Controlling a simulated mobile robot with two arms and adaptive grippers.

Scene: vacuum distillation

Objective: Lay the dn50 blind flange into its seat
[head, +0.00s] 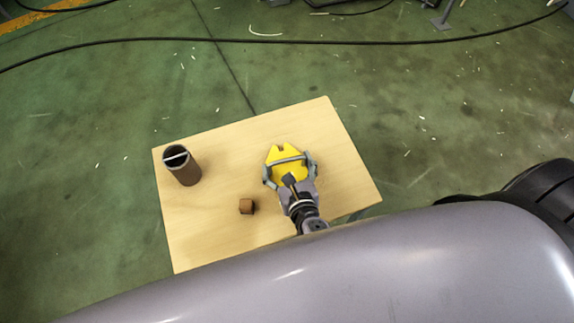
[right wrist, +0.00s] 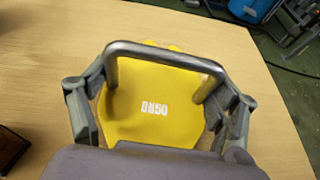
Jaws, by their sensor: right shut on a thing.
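The dn50 blind flange (head: 282,172) appears as a yellow plate with a notch at its far edge and a grey bar handle. In the right wrist view the flange (right wrist: 150,125) carries a white DN50 mark. My right gripper (head: 289,170) is shut on it, with one finger on each side; in the right wrist view the gripper (right wrist: 160,88) spans the handle's ends. I cannot tell whether the flange touches the table or hangs just above it. No seat can be made out for certain. My left gripper is out of view.
A wooden table (head: 225,146) stands on a green floor. A dark brown open cylinder (head: 184,170) with a pale bar across its mouth stands at its left. A small brown block (head: 246,206) lies left of my right gripper. The table's far right is clear.

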